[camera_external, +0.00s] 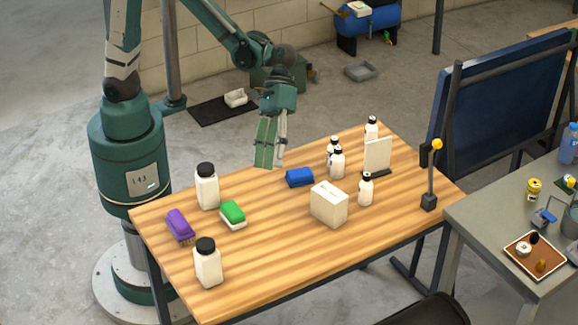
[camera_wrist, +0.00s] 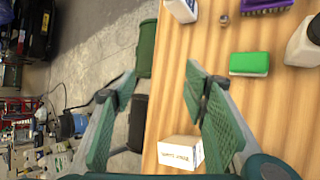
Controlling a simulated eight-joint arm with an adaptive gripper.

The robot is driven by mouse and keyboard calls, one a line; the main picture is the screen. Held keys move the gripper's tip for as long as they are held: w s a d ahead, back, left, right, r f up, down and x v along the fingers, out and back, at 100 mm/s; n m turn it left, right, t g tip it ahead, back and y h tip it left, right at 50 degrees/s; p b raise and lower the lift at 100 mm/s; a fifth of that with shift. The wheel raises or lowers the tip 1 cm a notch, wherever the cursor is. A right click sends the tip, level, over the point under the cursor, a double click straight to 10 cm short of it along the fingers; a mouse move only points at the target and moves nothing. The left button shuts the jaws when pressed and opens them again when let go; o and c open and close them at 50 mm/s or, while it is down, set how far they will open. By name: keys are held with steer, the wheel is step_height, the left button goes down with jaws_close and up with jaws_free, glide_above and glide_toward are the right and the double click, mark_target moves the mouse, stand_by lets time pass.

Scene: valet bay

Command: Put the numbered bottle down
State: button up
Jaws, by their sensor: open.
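Several white bottles with black caps stand upright on the wooden table (camera_external: 275,215). Two larger ones, a left rear bottle (camera_external: 207,188) and a front bottle (camera_external: 208,266), are at the left. Smaller ones, including a bottle (camera_external: 337,164) and another bottle (camera_external: 366,191), are toward the right. No number is readable on any of them, so I cannot tell which is the numbered bottle. My gripper (camera_external: 272,160) hangs above the table's back edge, fingers down, open and empty.
On the table are a purple brush (camera_external: 180,226), a green sponge-like block (camera_external: 232,213), a blue block (camera_external: 300,177), a pale box (camera_external: 329,205), a white upright panel (camera_external: 378,154) and a yellow-topped post (camera_external: 434,175). The table's front middle is clear.

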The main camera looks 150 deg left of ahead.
steer(key=a+f+n+t+h, duration=0.2)
steer(key=a+f+n, duration=0.2)
steer(key=a, duration=0.8)
steer(key=n+t+h+p, duration=0.1)
steer(key=n+t+p, duration=0.1)
steer(key=n+t, duration=0.3)
glide_toward(337, 148)
steer(key=shift+n+g, duration=0.3)
steer(key=w+d, duration=0.1)
steer(key=w, duration=0.1)
steer(key=w+d+r, duration=0.1)
steer(key=w+d, duration=0.1)
steer(key=w, duration=0.1)
steer(key=w+d, duration=0.2)
steer(key=w, duration=0.1)
steer(key=shift+w+d+r, duration=0.2)
steer(key=shift+w+d, duration=0.05)
steer(key=s+a+f+n, duration=0.1)
steer(key=s+a+f, duration=0.1)
steer(key=s, duration=0.2)
steer(key=s+a+f+t, duration=0.1)
steer(key=s+a+f, duration=0.1)
steer(key=s+f, duration=0.1)
steer(key=s+a+f+n+t, duration=0.1)
steer(key=s+a+f, duration=0.1)
steer(key=s, duration=0.3)
steer(key=shift+a+f+n, duration=0.3)
steer(key=shift+a+f, duration=0.05)
steer(key=shift+x, duration=1.3)
steer(key=shift+w, duration=0.1)
